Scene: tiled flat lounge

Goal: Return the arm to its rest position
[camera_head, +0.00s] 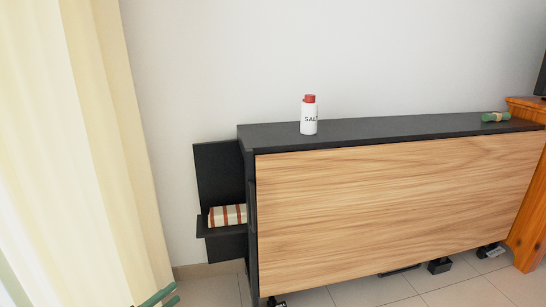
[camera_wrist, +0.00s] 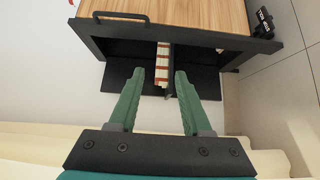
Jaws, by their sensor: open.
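My gripper (camera_wrist: 159,74) is open and empty, with its two green fingers apart in the wrist view. The tips of the green fingers also show at the bottom left edge of the head view (camera_head: 158,296), in front of the curtain. The rest of my arm is out of the head view. In the wrist view a red-and-white striped item (camera_wrist: 162,62) appears beyond the fingertips, in the gap between them. The same striped item (camera_head: 227,215) rests on a small dark side shelf in the head view, apart from the gripper.
A cabinet with a wood front (camera_head: 390,205) stands along the wall. Its dark top holds a salt shaker (camera_head: 309,116) and a green item (camera_head: 495,116). The dark side shelf (camera_head: 215,232) juts out on its left. A cream curtain (camera_head: 90,150) hangs at left.

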